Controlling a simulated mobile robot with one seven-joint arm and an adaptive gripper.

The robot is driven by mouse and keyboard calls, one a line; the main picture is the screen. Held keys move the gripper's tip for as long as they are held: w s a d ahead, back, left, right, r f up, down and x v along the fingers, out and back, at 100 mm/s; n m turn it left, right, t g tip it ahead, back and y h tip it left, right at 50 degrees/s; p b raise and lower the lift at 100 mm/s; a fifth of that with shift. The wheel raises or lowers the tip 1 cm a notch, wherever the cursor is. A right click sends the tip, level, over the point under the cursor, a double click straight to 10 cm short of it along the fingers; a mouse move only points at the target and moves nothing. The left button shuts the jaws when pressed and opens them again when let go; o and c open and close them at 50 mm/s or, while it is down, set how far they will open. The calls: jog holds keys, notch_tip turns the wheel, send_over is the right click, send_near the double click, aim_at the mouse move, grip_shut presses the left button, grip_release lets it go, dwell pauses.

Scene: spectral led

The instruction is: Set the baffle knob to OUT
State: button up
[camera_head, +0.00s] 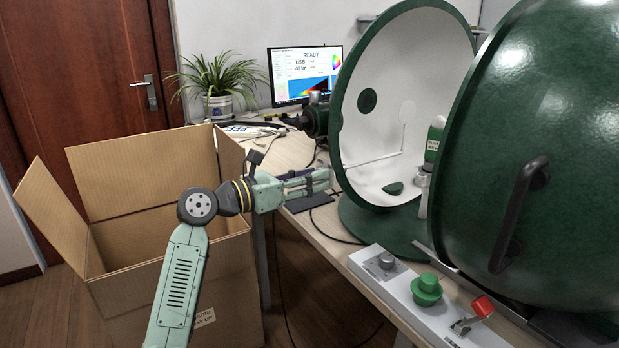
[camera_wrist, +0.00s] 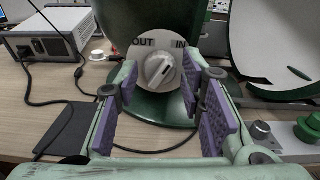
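The baffle knob (camera_wrist: 160,69) is a round pale dial with a raised grip bar on the dark green sphere, in the middle of the wrist view. OUT is printed at its upper left and IN at its upper right. The bar slants from lower left to upper right, its upper end toward IN. My gripper (camera_wrist: 160,84) is open and empty, its purple-padded fingers spread on either side of the knob's picture; I see no contact. In the head view my gripper (camera_head: 322,181) is beside the open green sphere (camera_head: 349,110); the knob cannot be made out there.
A control strip (camera_head: 400,292) with a grey knob, a green button (camera_head: 427,287) and a red-tipped lever (camera_head: 482,306) runs along the table front. A white instrument (camera_wrist: 52,42) and loose cables lie at the wrist view's left. A cardboard box (camera_head: 150,262) stands beside the table.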

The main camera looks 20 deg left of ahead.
grip_shut()
dwell(0.4)
dwell(0.4)
jog(key=n+p, duration=0.1)
jog(key=n, duration=1)
jog(key=shift+n+p, duration=0.3)
jog(key=shift+p, duration=0.1)
jog(key=shift+n, duration=0.3)
jog(key=shift+o, duration=1.8)
grip_release()
